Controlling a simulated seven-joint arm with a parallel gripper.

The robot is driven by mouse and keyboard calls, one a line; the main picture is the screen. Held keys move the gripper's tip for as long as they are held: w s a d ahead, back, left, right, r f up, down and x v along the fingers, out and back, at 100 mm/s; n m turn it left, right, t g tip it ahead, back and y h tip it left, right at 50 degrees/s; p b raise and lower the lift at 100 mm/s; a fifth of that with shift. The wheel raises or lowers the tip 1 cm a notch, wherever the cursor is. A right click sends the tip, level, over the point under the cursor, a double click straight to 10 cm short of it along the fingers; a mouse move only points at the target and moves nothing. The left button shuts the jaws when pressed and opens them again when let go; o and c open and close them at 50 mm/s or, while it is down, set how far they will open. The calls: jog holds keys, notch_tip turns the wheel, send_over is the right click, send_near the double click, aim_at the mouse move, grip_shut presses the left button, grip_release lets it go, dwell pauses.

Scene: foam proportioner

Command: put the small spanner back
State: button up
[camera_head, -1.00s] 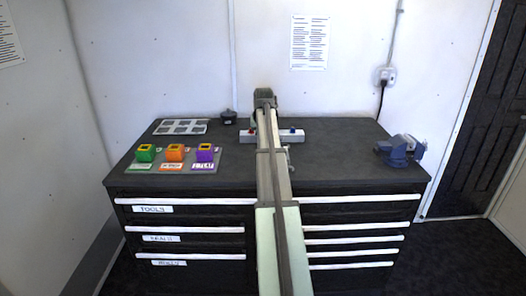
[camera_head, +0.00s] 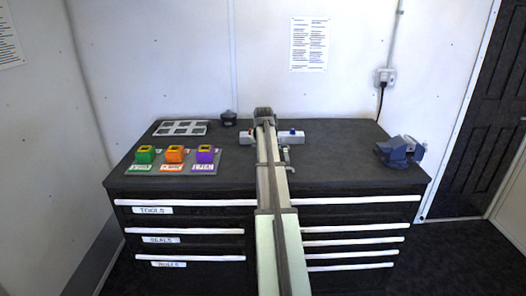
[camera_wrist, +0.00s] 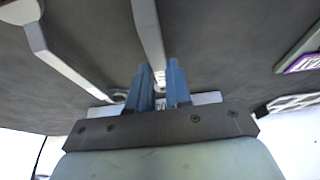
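Two pale grey metal bars show in the wrist view, both seemingly over the dark worktop. The middle bar (camera_wrist: 149,28) runs down between my gripper's blue fingers. The left bar (camera_wrist: 62,62) is longer in view and has a rounded end. I cannot tell for sure which is the small spanner. My gripper (camera_wrist: 161,72) has its fingertips on either side of the middle bar; whether they touch it is unclear. In the head view my arm hides my fingers, and a small silver piece (camera_head: 286,155) shows just right of it.
A white block with a blue knob (camera_head: 291,135) stands behind the arm. A tray with green, orange and purple holders (camera_head: 174,168) and a grey compartment tray (camera_head: 181,128) are left. A blue vise (camera_head: 400,151) is right.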

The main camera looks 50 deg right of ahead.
jog(key=o, duration=0.4)
jog(key=shift+o, duration=0.2)
jog(key=v, duration=1.2)
jog(key=shift+r, duration=0.15)
jog(key=shift+a, duration=0.1)
